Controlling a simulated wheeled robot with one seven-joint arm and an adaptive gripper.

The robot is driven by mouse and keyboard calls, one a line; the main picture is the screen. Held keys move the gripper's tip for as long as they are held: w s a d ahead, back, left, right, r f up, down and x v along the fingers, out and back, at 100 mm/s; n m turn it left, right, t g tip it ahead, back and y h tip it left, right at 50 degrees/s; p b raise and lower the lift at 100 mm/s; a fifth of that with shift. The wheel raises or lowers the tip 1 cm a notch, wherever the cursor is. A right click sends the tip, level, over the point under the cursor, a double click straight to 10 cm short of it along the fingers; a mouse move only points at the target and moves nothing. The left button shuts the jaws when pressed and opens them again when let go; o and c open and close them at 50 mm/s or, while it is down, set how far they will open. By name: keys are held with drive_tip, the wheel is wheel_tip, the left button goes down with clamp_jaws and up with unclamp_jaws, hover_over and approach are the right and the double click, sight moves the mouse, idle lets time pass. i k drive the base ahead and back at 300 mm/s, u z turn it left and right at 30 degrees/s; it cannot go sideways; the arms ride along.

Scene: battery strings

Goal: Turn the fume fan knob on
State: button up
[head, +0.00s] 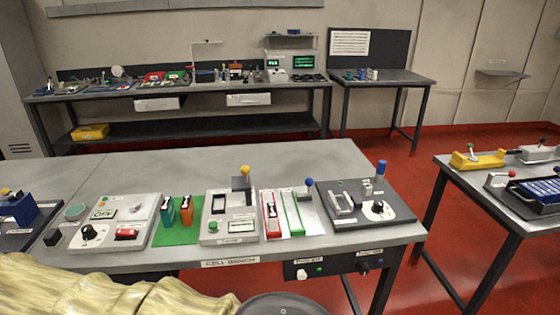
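A dark control panel (335,266) hangs under the front edge of the near bench, toward its right end. It carries small labels too small to read surely, a white button and a green one at left, and a black knob (363,267) at right. I cannot tell from the label whether this is the fume fan knob, nor which way it is set. My gripper is not in view.
The near bench (285,157) holds several devices, a green mat and coloured strips along its front. A side table (455,190) stands at right with a yellow tool (477,160). Red floor (400,215) is open between them. A back bench (205,92) lines the wall.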

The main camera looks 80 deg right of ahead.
sight(362, 266)
drive_tip(key=z, duration=3.2)
